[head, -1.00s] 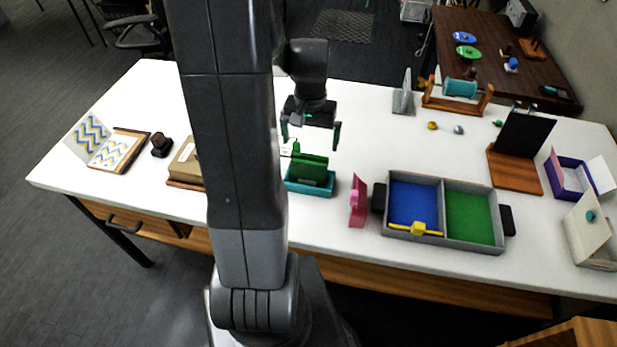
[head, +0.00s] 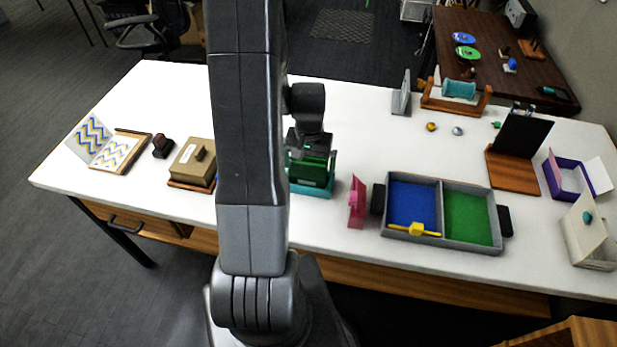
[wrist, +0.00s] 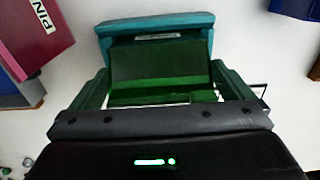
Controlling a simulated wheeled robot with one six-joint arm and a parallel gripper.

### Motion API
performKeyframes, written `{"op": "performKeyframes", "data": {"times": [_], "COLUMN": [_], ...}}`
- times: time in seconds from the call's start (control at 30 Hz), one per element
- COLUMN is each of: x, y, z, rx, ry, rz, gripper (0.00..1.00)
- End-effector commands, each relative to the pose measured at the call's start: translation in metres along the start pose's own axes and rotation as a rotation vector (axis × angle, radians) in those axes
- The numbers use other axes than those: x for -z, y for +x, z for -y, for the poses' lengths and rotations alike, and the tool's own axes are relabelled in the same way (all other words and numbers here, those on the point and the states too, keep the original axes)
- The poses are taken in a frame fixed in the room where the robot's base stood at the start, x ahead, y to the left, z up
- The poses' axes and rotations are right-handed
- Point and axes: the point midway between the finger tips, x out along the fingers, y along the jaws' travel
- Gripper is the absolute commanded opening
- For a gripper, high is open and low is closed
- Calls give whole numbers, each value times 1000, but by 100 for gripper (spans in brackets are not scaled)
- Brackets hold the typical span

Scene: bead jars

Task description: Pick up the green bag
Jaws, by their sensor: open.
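The green bag (head: 309,174) stands in a teal tray (head: 325,192) on the white table, partly hidden by my arm in the head view. In the wrist view the green bag (wrist: 160,66) fills the middle, with the teal tray (wrist: 155,24) and its white label behind it. My gripper (wrist: 160,84) is open, with one green finger at each side of the bag. Small gaps show between the fingers and the bag. In the head view my gripper (head: 311,155) is low over the bag.
A pink piece (head: 356,203) stands just right of the tray, followed by a grey two-part tray (head: 441,212) with blue and green floors. A tan box (head: 193,163) is to the left. The white table behind the bag is mostly clear.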

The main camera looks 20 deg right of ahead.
Motion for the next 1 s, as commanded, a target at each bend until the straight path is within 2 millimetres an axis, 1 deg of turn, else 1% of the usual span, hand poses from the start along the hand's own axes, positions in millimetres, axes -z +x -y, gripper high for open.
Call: {"op": "performKeyframes", "data": {"times": [0.17,0.27,0.3,0.4,0.63,0.73,0.87,1.0], "x": [0,0,0,0,0,0,1,1], "y": [0,0,0,0,-1,-6,-22,-46], "z": [0,0,0,0,0,0,0,0], "rx": [0,0,0,0,0,0,1,1], "ry": [0,0,0,0,0,0,0,0], "rz": [0,0,0,0,0,-2,-5,-6], "gripper": [100,82,74,56,56,56,56,56]}}
